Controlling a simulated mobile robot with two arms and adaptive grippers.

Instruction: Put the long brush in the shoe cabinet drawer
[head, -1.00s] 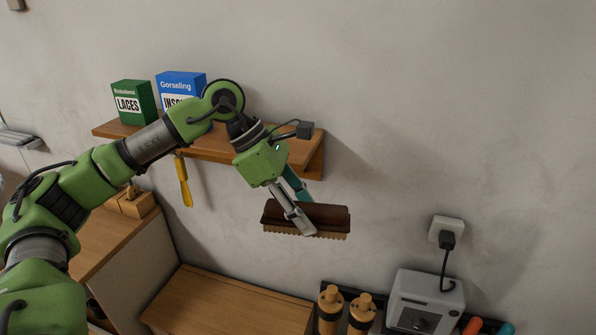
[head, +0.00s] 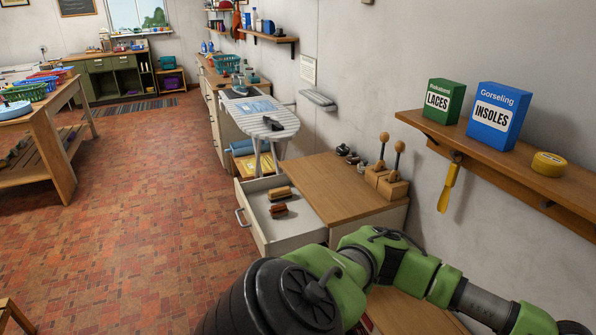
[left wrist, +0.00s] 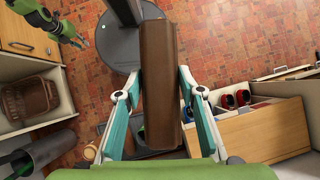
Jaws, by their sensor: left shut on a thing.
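The long brush (left wrist: 160,70) has a brown wooden back and is in the left wrist view, between the fingers of my left gripper (left wrist: 160,92), which is shut on it. The brush and left gripper are outside the head view; only part of my left arm crosses its lower right. The shoe cabinet (head: 340,190) has a wooden top, and its white drawer (head: 258,228) stands open, with small brushes (head: 280,200) lying inside. My right gripper (left wrist: 76,43) is small at the upper left of the left wrist view; its fingers are unclear.
Two shoe stretchers (head: 387,180) stand on the cabinet top. A wall shelf (head: 480,150) holds a green laces box (head: 444,100), a blue insoles box (head: 497,115) and a yellow tin (head: 549,164). An ironing board (head: 262,118) stands behind the cabinet. The tiled floor (head: 140,220) is clear.

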